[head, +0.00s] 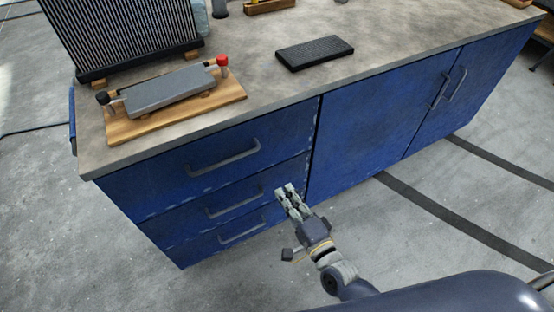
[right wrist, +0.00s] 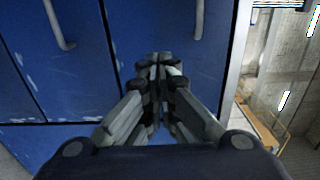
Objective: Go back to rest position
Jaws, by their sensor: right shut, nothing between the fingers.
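My right gripper (head: 288,192) is shut and empty. It is in front of the blue cabinet's drawer side, near the right edge of the drawers. In the right wrist view its fingers (right wrist: 160,70) are together against a background of blue cabinet fronts (right wrist: 75,75); I cannot tell whether they touch the cabinet. My left gripper is not in view.
The blue cabinet (head: 350,130) has closed drawers and doors with grey handles. Its worktop (head: 255,85) bears a wooden board (head: 140,130) with a grey block, a black ribbed panel (head: 120,30) and a dark flat pad (head: 315,53). Open floor (head: 420,220) lies in front.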

